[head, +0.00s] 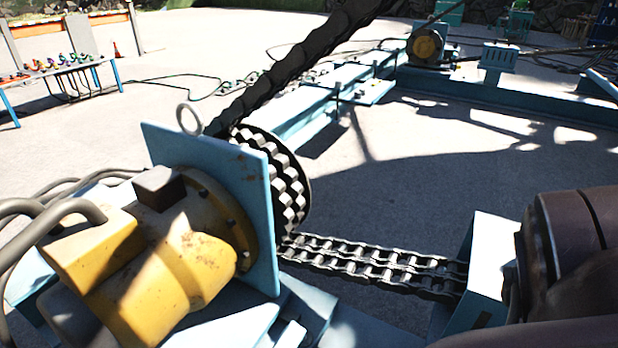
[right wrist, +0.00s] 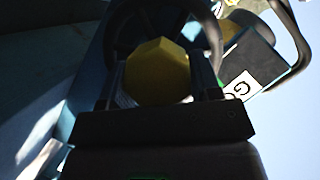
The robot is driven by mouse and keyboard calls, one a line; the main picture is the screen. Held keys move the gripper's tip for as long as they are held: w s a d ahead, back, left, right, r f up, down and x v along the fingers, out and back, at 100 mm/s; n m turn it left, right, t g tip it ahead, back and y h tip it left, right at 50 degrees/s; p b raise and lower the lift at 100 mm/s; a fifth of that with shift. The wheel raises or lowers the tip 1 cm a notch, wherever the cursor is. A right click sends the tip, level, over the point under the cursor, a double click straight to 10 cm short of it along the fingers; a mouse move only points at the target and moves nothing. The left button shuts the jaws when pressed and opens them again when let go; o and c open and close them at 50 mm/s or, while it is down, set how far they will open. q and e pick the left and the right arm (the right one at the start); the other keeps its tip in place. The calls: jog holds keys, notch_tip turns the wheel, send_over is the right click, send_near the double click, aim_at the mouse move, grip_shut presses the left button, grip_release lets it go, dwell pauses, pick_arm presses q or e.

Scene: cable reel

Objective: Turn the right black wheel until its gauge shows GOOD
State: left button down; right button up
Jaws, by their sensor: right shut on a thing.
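In the right wrist view, a black wheel (right wrist: 210,30) curves around a yellow many-sided hub (right wrist: 158,70). My right gripper (right wrist: 160,85) has one finger on each side of the hub and is shut on the wheel at this hub. The frames do not show whether this is the right wheel of a pair. Beside it at the right is a dark gauge box (right wrist: 253,58) with a tilted white label (right wrist: 240,87). A "G" and part of another letter show on it; the rest is hidden. No wheel, gauge or gripper can be made out in the head view.
In the head view, a yellow motor (head: 165,265) with a blue plate (head: 215,190) stands in front. A chain (head: 370,262) runs right from a toothed sprocket (head: 290,190). Blue beams (head: 500,95) lie behind, and a cable table (head: 60,68) stands far left.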

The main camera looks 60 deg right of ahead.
jog(key=o, duration=1.3)
jog(key=shift+r, duration=0.5)
jog(key=r+p, duration=0.1)
jog(key=r, duration=0.1)
jog(key=r+p, duration=0.2)
jog(key=r, duration=0.1)
jog(key=r+p, duration=0.1)
jog(key=r, duration=0.2)
jog(key=shift+w+r, duration=0.2)
jog(key=shift+w, duration=0.1)
pick_arm(q)
jog(key=s+r+g+p, duration=0.1)
jog(key=g+p, duration=0.1)
jog(key=p, duration=0.2)
jog(key=shift+s+a+r+p, duration=0.1)
jog(key=shift+a+p, duration=0.05)
jog(key=shift+p, duration=0.2)
pick_arm(e)
jog(key=r, duration=1)
jog(key=shift+s+r, duration=0.3)
jog(key=shift+s, duration=0.05)
